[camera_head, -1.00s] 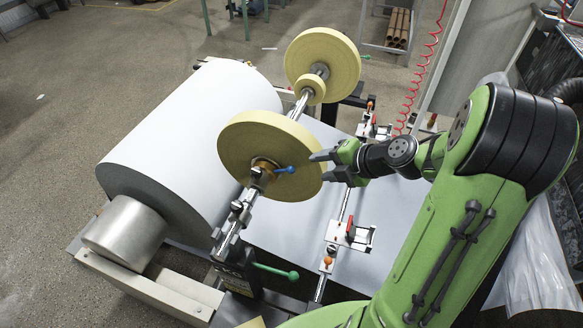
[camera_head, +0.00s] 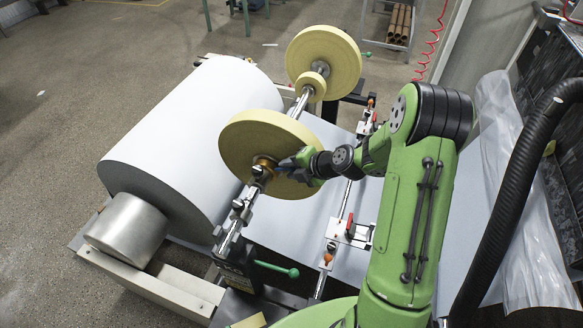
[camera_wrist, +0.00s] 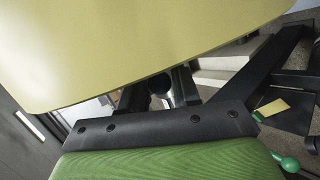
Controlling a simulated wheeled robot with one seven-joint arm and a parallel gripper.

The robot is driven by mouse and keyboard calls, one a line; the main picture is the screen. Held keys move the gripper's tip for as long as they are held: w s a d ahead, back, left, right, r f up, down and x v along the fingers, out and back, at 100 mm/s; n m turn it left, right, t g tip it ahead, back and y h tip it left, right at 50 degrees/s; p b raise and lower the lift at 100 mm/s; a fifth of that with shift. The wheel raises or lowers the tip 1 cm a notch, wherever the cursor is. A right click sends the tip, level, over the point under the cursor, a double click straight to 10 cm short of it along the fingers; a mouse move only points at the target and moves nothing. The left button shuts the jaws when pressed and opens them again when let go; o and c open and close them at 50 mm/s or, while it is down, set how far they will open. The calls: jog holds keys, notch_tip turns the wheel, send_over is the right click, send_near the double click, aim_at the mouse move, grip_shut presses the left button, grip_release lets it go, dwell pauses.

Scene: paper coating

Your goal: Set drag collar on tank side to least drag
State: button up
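A brass-coloured collar (camera_head: 263,165) sits on the shaft at the face of the nearer yellow roll (camera_head: 252,135). The lever with a blue knob on this collar is now mostly hidden behind my gripper (camera_head: 287,166), which is at the collar, close to the roll's face. In the wrist view the two dark fingers of my gripper (camera_wrist: 160,90) stand apart, with a small grey and dark part seen between them. The yellow roll (camera_wrist: 140,45) fills the top of that view and hides the fingertips. I cannot tell whether the fingers touch the lever.
A second yellow roll (camera_head: 323,62) stands farther along the shaft. A big white paper roll (camera_head: 190,125) lies to the left. A green-knobbed lever (camera_head: 292,272) sticks out below the shaft. A rail with a red-handled clamp (camera_head: 350,228) runs to the right. A black hose (camera_head: 515,190) hangs at right.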

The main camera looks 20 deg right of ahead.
aim_at(275, 172)
grip_shut()
jog(key=shift+r, duration=0.1)
jog(key=shift+w+a+r+g+h+p, duration=0.2)
jog(key=shift+w+a+r+g+h, duration=0.15)
jog(key=shift+a+r+g+h, duration=0.3)
jog(key=shift+w+a+r+g+h+p, duration=0.25)
jog(key=shift+r+g+h, duration=0.2)
jog(key=shift+r+h, duration=0.25)
jog(key=shift+w+a+r+n+g+h+p, duration=0.3)
jog(key=shift+w+a+r+g+h+p, duration=0.15)
jog(key=shift+a+g+h+p, duration=0.25)
jog(key=shift+w+a+r+g+h+p, duration=0.1)
jog(key=shift+w+a+g+h+p, duration=0.25)
jog(key=shift+h+p, duration=0.25)
jog(key=shift+o, duration=1.9)
grip_release()
